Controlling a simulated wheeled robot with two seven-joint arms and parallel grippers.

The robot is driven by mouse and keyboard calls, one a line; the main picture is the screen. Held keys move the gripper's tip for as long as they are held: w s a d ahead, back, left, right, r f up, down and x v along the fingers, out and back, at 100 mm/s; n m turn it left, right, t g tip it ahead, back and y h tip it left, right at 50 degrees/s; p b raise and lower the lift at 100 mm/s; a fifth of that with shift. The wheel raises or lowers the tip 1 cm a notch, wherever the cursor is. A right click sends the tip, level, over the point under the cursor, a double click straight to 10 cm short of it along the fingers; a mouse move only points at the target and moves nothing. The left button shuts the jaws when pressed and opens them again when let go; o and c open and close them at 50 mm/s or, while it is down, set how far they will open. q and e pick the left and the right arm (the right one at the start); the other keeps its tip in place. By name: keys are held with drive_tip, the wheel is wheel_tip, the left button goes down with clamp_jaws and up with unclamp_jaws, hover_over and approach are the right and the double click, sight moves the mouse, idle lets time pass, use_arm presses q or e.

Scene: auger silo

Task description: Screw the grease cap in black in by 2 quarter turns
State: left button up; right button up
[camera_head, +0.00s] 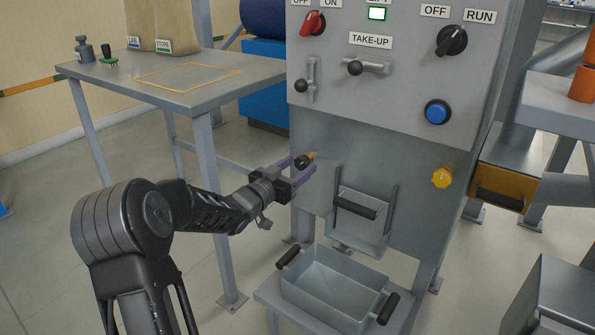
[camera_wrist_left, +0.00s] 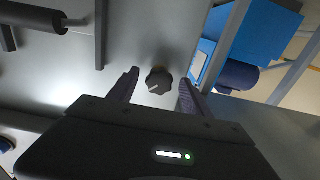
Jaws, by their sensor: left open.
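The black grease cap (camera_head: 303,162) sits low on the left part of the grey machine panel, with a bit of orange showing beside it. In the left wrist view the black cap (camera_wrist_left: 158,80) is a dark knob with a pale mark line. My left gripper (camera_head: 306,166) is at the panel, pointing at the cap. Its fingers are open, one on each side of the cap, and gaps show between cap and fingers in the wrist view. The fingers partly hide the cap in the head view. My right gripper is not in view.
A yellow knob (camera_head: 441,177) and a blue button (camera_head: 438,112) are to the right on the panel. A chute with a handle (camera_head: 357,206) is right of the gripper, above a grey bin (camera_head: 333,287). A table (camera_head: 190,82) stands left.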

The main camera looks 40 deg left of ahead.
use_arm(q)
drive_tip(key=shift+w, duration=0.15)
drive_tip(key=shift+c, duration=0.5)
clamp_jaws()
